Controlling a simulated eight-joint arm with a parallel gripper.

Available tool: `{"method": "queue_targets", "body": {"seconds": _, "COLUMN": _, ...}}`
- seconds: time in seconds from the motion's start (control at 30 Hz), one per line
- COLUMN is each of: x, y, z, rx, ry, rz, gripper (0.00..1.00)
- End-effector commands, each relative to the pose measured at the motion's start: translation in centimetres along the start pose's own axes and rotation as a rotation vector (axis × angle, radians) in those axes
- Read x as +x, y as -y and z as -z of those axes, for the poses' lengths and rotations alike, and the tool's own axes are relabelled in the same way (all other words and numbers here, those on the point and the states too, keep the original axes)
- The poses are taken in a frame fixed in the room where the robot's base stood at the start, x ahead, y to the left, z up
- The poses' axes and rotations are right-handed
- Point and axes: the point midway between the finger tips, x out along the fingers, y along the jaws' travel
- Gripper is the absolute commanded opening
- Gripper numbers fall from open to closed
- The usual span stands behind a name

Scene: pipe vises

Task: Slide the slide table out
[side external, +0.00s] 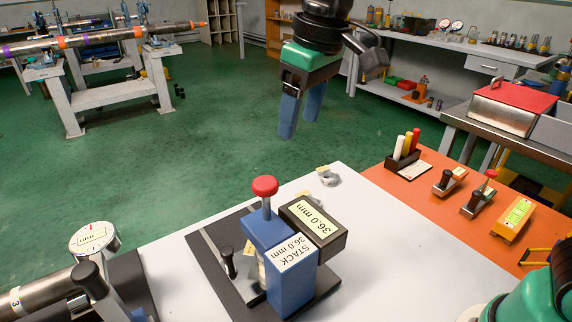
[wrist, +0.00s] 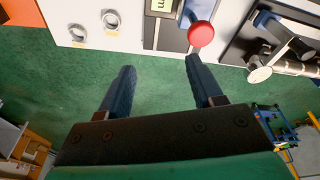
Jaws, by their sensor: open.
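A blue gauge fixture (side external: 291,283) stands on a dark base plate (side external: 205,246) on the white bench top. It carries a red knob (side external: 265,187), also seen in the wrist view (wrist: 201,33), and labels reading STACK and 36.0 mm. A short black handle (side external: 227,262) stands on the fixture's left side, by a pale plate; this may be the slide table, but I cannot tell, and the blue body hides part of it. My gripper (side external: 298,128) is open and empty, high behind the fixture and clear of it. Its blue fingers (wrist: 160,66) are spread in the wrist view.
Metal rings with tags (side external: 328,177) lie behind the fixture. A dial gauge (side external: 93,239) and a pipe are at the front left. An orange mat (side external: 434,208) at right holds markers (side external: 406,145) and small tools. The air around my gripper is free.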

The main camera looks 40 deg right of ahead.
Motion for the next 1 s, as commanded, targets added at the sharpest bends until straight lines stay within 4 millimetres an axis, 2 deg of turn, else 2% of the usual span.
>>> {"method": "queue_targets", "body": {"seconds": 0.2, "x": -1.6, "y": 2.8, "z": 1.7, "rx": -0.094, "ry": 0.108, "rz": 0.018, "gripper": 0.59}}
{"method": "queue_targets", "body": {"seconds": 0.43, "x": -2.6, "y": 5.5, "z": 2.6, "rx": -0.180, "ry": 0.210, "rz": 0.026, "gripper": 0.59}}
{"method": "queue_targets", "body": {"seconds": 1.0, "x": 6.4, "y": 5.3, "z": 0.6, "rx": -0.172, "ry": 0.204, "rz": 0.026, "gripper": 0.59}}
